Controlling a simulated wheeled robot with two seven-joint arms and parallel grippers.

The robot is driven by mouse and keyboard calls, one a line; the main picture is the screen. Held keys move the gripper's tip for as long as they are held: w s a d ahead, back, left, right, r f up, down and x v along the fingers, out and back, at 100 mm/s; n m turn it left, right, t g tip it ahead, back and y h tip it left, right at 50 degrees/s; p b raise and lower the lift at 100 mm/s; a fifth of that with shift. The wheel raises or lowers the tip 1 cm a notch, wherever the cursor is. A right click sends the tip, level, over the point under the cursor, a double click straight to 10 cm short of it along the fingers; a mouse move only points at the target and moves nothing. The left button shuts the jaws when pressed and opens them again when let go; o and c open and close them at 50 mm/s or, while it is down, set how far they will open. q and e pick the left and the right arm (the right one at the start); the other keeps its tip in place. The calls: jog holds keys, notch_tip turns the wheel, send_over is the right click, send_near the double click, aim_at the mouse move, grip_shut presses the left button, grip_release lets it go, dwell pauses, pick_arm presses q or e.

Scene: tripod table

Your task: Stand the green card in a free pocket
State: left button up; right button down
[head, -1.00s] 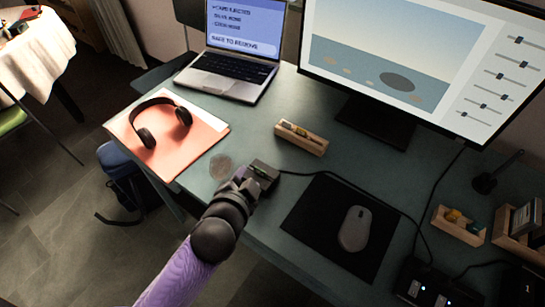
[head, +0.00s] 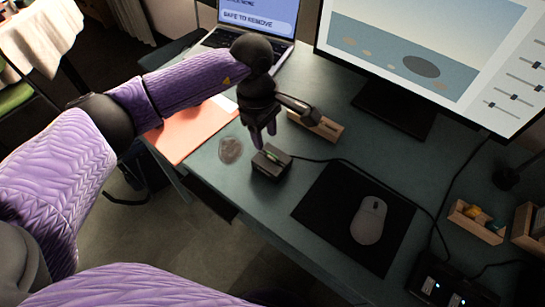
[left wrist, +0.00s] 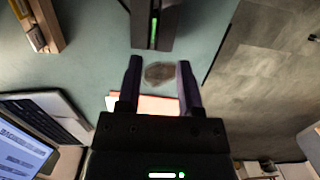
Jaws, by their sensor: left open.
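The green card shows as a thin green strip (head: 273,155) standing in the slot of a small black box (head: 270,163) on the desk. In the left wrist view the green edge (left wrist: 154,34) lies along the slot of the black box (left wrist: 168,14). My left gripper (head: 262,140) is over the desk at the box, fingers pointing down. In the left wrist view its two fingers (left wrist: 160,80) are apart with nothing held between them, and the box lies beyond their tips. A wooden holder (head: 328,127) stands behind, partly hidden by my gripper. My right gripper is not recognisable.
A round disc (head: 230,150) lies left of the box, near an orange folder (head: 190,132). A mouse (head: 369,220) rests on a black mat (head: 322,213) to the right. Wooden holders (head: 474,225) and a black device with lights (head: 437,285) stand farther right. A monitor (head: 440,50) stands behind.

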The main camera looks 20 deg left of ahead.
aim_at(272, 154)
pick_arm(q)
jog(key=f, duration=0.2)
jog(key=f+b, duration=0.1)
jog(key=f, duration=0.1)
jog(key=d+f, duration=0.1)
jog(key=f, duration=0.1)
jog(key=shift+w+b, duration=0.25)
jog(key=shift+b, duration=0.15)
jog(key=shift+d+f, duration=0.1)
jog(key=shift+f, duration=0.2)
jog(key=shift+c, duration=0.6)
jog(key=c, duration=0.5)
grip_shut()
pick_arm(e)
jog(key=shift+s+d+f+g, duration=0.3)
jog(key=shift+s+d+f, duration=0.55)
jog(key=shift+f, duration=0.15)
jog(key=shift+w, duration=0.1)
